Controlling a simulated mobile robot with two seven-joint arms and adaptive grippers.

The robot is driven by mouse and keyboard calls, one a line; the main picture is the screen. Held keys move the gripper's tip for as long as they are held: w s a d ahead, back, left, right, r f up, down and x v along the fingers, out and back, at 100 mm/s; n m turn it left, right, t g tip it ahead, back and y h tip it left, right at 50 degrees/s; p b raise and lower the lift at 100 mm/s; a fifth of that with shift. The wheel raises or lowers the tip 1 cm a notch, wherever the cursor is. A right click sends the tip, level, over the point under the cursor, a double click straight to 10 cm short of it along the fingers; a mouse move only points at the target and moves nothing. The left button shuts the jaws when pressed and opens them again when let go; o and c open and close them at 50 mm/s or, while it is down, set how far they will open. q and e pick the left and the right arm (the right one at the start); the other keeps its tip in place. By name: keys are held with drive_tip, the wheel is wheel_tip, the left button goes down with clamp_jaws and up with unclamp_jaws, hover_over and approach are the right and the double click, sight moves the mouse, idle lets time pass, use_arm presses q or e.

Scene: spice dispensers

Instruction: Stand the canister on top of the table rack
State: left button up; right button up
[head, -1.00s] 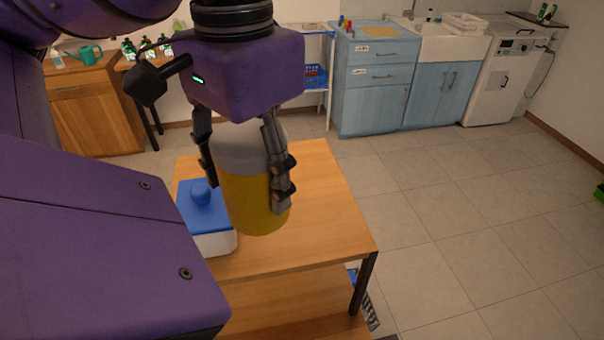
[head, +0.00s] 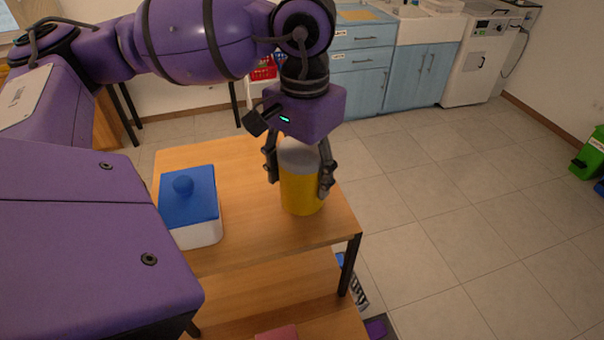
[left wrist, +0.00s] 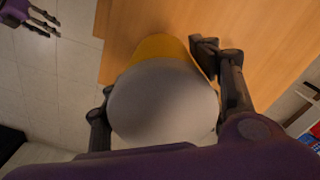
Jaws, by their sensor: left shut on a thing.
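The canister (head: 302,195) has a yellow body and a grey-white top. It is upright between the fingers of my left gripper (head: 299,184), which is shut on its sides. It is over the right part of the wooden table rack's top (head: 245,235), and I cannot tell whether its base touches the wood. In the left wrist view the canister's pale top (left wrist: 165,105) fills the middle, with a finger on each side. My right gripper (left wrist: 53,29) shows at the upper left of that view, away from the canister, its fingers apart and empty.
A white box with a blue knobbed lid (head: 190,200) stands on the rack top, left of the canister. The rack has a lower shelf (head: 265,290) with a pinkish-red thing (head: 277,333) near it. Blue cabinets (head: 360,70) stand behind.

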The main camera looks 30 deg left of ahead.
use_arm(q)
drive_tip(key=shift+f, duration=0.75)
drive_tip(key=o, duration=1.2)
drive_tip(key=shift+r, duration=0.1)
drive_tip(key=shift+o, duration=0.3)
use_arm(e)
drive_tip(key=shift+s, duration=0.2)
drive_tip(key=shift+w, duration=0.1)
